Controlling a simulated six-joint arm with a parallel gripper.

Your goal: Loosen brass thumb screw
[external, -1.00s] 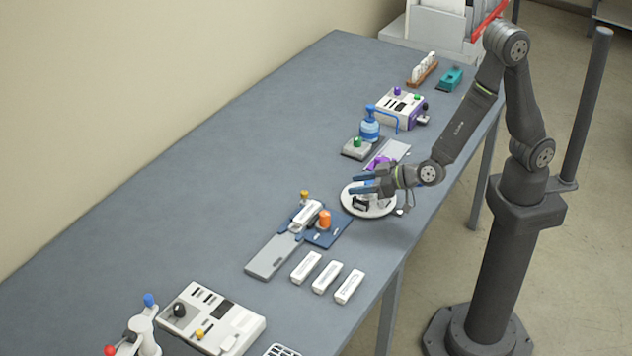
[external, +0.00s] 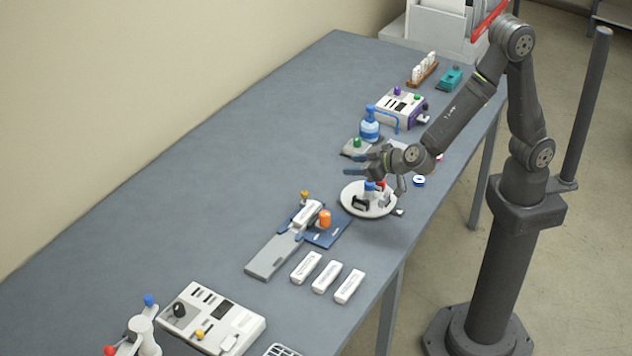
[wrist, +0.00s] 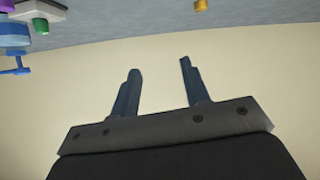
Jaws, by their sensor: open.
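A small brass-yellow knob (external: 304,195) stands upright at the back of a blue fixture (external: 325,237) in the middle of the table, beside a white block and an orange knob. A yellow knob also shows at the top edge of the wrist view (wrist: 201,5). A second small yellow knob (external: 199,334) sits on the white panel in front. I cannot tell for certain which is the thumb screw. My gripper (external: 356,164) is open and empty, above the table and behind the round white dish, apart from both knobs. Its two fingers show spread in the wrist view (wrist: 160,66).
A round white dish (external: 350,205) with small parts stands below my wrist. A blue pump bottle (external: 370,130) and a green-button box (external: 352,150) are close behind my gripper. White blocks (external: 326,277) lie in front. The table's left side is clear.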

